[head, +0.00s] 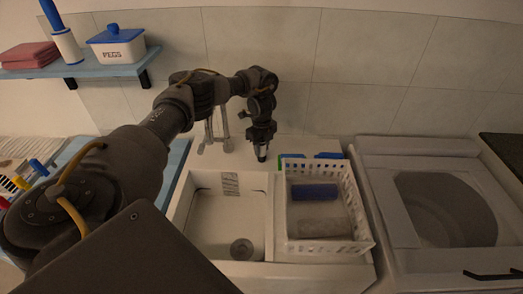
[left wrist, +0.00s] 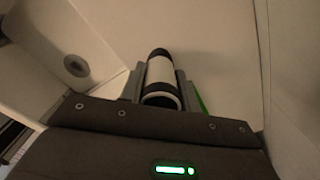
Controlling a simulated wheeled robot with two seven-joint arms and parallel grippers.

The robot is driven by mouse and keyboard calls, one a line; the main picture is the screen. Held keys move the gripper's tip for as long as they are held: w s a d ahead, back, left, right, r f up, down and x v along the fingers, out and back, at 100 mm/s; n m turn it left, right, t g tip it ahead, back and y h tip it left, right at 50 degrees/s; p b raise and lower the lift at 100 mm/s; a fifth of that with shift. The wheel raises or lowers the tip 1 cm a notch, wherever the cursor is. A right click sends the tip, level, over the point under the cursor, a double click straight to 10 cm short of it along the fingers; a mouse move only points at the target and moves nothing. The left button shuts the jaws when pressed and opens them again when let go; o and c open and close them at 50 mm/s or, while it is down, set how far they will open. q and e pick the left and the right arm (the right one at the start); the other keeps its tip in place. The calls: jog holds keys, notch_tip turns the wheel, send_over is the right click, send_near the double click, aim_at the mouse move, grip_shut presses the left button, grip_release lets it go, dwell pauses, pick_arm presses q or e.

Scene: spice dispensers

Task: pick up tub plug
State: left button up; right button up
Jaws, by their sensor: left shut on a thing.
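My left gripper (head: 262,143) is above the back rim of the white tub (head: 206,218), pointing down. It is shut on a small white cylinder with dark ends, which I take to be the tub plug (head: 262,154). In the left wrist view the plug (left wrist: 161,80) sits between the two grey fingers, with the left gripper (left wrist: 160,88) on both its sides. The plug is clear of the tub floor. A round grey drain (head: 241,249) is in the tub floor. My right gripper is not in view.
A white basket (head: 362,226) with a blue roll (head: 314,191) and a pale roll stands right of the tub. A tap (head: 225,130) is behind the tub. A washing machine (head: 378,190) is at the right. A shelf (head: 105,68) holds a peg box (head: 117,46).

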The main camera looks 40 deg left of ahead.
pick_arm(q)
jog(key=shift+w+r+b, duration=0.1)
jog(key=shift+r+b, duration=0.25)
jog(key=shift+b, duration=0.05)
notch_tip(320, 180, up, 3)
jog(key=shift+r, duration=0.1)
jog(key=s+d+r, duration=0.8)
jog(key=s+r, duration=0.1)
jog(key=s, duration=0.2)
jog(key=shift+s, duration=0.4)
